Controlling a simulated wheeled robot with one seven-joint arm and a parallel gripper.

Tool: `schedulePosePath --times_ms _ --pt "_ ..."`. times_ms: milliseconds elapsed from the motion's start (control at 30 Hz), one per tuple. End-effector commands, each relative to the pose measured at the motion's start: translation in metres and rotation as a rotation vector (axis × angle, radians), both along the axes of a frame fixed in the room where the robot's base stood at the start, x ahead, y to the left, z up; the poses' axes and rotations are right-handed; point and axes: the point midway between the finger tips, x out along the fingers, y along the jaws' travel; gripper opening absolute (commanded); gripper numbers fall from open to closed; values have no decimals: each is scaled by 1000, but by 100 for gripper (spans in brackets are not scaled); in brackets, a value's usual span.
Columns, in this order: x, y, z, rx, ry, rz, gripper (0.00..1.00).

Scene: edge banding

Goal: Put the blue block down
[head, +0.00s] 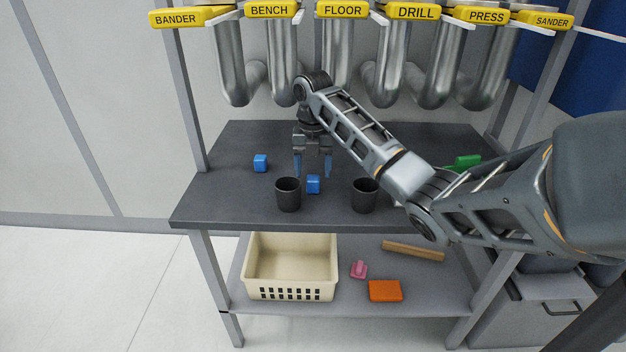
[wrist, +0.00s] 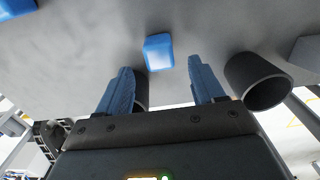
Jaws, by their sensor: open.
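One blue block (head: 313,184) rests on the dark tabletop (head: 230,207) between two dark cups. It also shows in the wrist view (wrist: 158,52), just beyond the fingertips and between them. A second blue block (head: 260,163) sits on the table further left, and part of a blue block shows at the top left of the wrist view (wrist: 14,8). My gripper (head: 312,172) is above the table with its blue fingers pointing down. In the wrist view my gripper (wrist: 165,82) is open with nothing between its fingers.
A dark cup (head: 288,195) stands left of the middle block and another cup (head: 364,196) right of it. A green object (head: 467,161) lies at the right. The lower shelf holds a cream basket (head: 291,271), an orange block (head: 385,290), a pink piece (head: 359,270) and a wooden bar (head: 413,251).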

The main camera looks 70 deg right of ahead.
Motion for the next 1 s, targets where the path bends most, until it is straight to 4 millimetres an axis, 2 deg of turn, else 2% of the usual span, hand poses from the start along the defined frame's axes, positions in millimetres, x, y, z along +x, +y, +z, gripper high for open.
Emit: schedulePosePath --times_ms 200,400,867,1000 --pt "0 -1 51 -4 -1 0 68" --pt "0 -1 73 -2 0 0 68" --pt "1 1 77 0 -1 -1 68" --pt "9 10 71 7 -23 -9 68"
